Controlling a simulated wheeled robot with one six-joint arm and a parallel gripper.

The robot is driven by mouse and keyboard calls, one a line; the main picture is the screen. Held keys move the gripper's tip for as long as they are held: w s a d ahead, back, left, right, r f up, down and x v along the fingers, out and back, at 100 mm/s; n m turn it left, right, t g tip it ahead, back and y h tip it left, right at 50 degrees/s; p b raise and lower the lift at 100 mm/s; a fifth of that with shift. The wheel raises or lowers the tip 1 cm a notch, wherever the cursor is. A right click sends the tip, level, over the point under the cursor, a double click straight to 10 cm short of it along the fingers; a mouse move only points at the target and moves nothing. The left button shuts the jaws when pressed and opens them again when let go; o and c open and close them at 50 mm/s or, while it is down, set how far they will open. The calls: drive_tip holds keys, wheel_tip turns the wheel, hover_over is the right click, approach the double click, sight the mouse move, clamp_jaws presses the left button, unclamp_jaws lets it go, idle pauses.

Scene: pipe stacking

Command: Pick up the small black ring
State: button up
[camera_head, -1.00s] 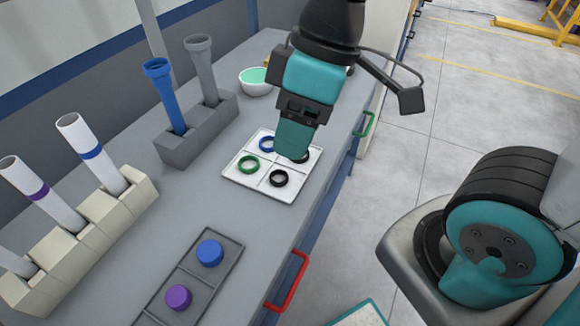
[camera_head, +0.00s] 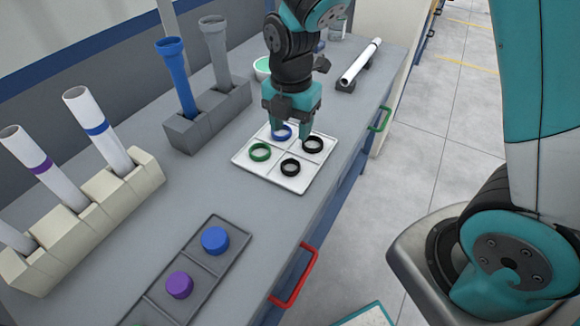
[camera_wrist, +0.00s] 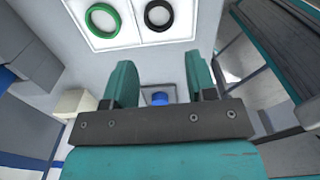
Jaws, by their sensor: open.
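A white four-part tray (camera_head: 242,160) holds two black rings, a green ring (camera_head: 259,159) and a blue ring (camera_head: 283,138). The near black ring (camera_head: 290,174) looks slightly smaller than the far black ring (camera_head: 313,151). The near black ring lies beside the green one; it also shows at the top of the wrist view (camera_wrist: 158,28). My gripper (camera_head: 291,131) points down over the far part of the tray, open and empty. Its fingers partly cover the blue ring. In the wrist view, my open fingers (camera_wrist: 162,70) are apart from the rings.
A grey rack (camera_head: 215,122) with blue and grey tubes and a beige rack (camera_head: 100,225) with white tubes stand left. A grey tray (camera_head: 220,262) with blue and purple caps is nearer. A white pipe (camera_head: 360,62) lies at the back. Bench surface left of the ring tray is clear.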

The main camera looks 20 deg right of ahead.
hover_over(290, 171)
wheel_tip(290, 171, down, 6)
drive_tip(key=shift+d+r, duration=0.15)
drive_tip(key=shift+r, duration=0.05)
drive_tip(key=shift+a+f, duration=0.2)
drive_tip(key=shift+f, duration=2.55)
drive_tip(key=c, duration=0.5)
drive_tip(key=shift+r, duration=0.15)
drive_tip(key=shift+c, duration=0.2)
